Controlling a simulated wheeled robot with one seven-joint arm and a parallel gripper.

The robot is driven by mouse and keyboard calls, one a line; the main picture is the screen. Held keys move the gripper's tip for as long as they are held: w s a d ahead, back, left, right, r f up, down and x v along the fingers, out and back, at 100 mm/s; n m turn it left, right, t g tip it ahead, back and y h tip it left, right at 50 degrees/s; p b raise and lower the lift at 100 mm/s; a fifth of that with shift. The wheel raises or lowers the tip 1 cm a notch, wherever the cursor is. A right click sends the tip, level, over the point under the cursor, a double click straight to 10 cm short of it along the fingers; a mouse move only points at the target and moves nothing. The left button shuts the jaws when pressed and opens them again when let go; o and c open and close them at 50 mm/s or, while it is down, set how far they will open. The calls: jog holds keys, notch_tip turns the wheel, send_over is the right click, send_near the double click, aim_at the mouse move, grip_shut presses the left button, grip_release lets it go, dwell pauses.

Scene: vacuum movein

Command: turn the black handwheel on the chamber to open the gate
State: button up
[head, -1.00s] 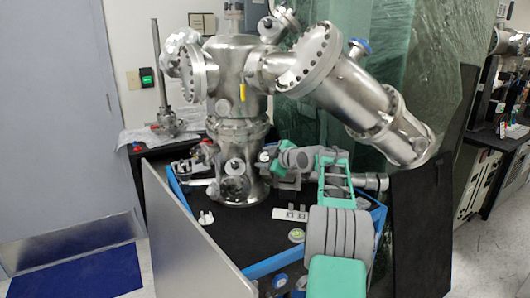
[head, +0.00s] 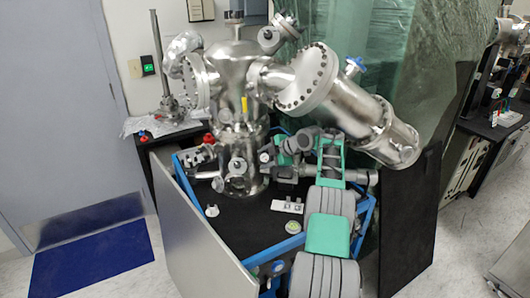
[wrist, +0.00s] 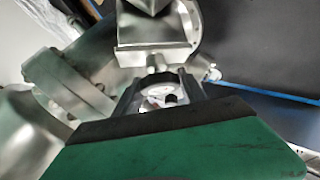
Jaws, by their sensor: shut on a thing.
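The steel chamber (head: 235,80) stands upright on the dark bench, with flanged ports and a large angled tube on its right. The small black handwheel (head: 265,157) is low on the chamber's right side, at the tip of my arm. My gripper (head: 274,157) reaches it from the right and is shut on it. In the wrist view the dark fingers of my gripper (wrist: 160,88) close around a small white and black part, in front of a bright steel block. The handwheel is mostly hidden by the fingers, and its angle cannot be told. I cannot make out the gate.
The bench has a blue frame (head: 270,257) and an upright grey panel (head: 205,235) at its front left. A small white knob (head: 212,211) and a white plate with sockets (head: 287,206) lie on the bench top. A dark panel (head: 410,215) stands to the right.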

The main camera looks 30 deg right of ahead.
jog(key=shift+f, duration=0.15)
jog(key=o, duration=1.4)
jog(key=shift+c, duration=0.2)
jog(key=shift+s+d+r+b, duration=0.15)
jog(key=shift+s+r+b, duration=0.1)
jog(key=shift+r+b, duration=0.1)
jog(key=s+d+r+b, duration=0.1)
jog(key=s+d+b, duration=0.3)
jog(key=s, duration=0.9)
jog(key=shift+d+r+b, duration=0.2)
jog(key=shift+b, duration=0.25)
